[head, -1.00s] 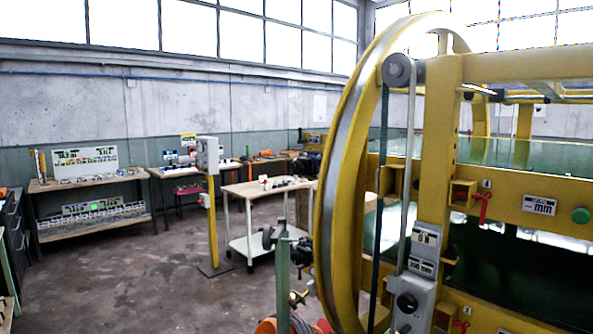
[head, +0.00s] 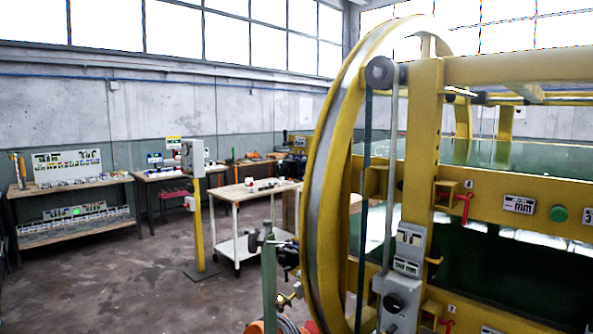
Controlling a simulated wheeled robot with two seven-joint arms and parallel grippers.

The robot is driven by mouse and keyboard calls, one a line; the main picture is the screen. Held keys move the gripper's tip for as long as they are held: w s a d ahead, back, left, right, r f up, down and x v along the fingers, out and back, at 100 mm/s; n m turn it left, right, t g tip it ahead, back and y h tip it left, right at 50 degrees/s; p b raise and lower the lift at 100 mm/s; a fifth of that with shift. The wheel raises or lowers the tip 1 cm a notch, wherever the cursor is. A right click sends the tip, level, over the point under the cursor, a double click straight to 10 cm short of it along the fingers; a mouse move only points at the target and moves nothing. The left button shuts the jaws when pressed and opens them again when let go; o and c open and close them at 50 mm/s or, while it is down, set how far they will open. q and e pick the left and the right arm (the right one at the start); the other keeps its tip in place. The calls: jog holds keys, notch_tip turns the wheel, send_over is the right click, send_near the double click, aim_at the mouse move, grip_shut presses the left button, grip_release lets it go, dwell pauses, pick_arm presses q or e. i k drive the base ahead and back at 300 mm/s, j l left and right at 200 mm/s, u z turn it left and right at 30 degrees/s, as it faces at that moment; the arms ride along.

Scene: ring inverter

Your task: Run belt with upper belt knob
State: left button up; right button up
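The yellow ring inverter (head: 330,150) stands at the right, with a large ring and a yellow frame. A dark belt (head: 363,190) runs down from a round grey pulley (head: 380,72) at the top of its post. A grey control box (head: 397,303) with a round black knob (head: 392,303) is low on the post, below a small display box (head: 409,248). I cannot tell whether this is the upper belt knob. Neither of my grippers is in view.
A white cart (head: 240,192) and a yellow post with a grey box (head: 197,200) stand left of the ring. Workbenches (head: 70,188) line the back wall. An orange item (head: 265,326) lies at the ring's foot. The floor at the left is clear.

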aim_at(283, 169)
jog(key=i+j+z, duration=0.25)
jog(key=i+j, duration=0.15)
jog(key=i, duration=0.2)
jog(key=i+j+z, duration=0.25)
jog(key=i+j, duration=0.2)
jog(key=i, duration=0.1)
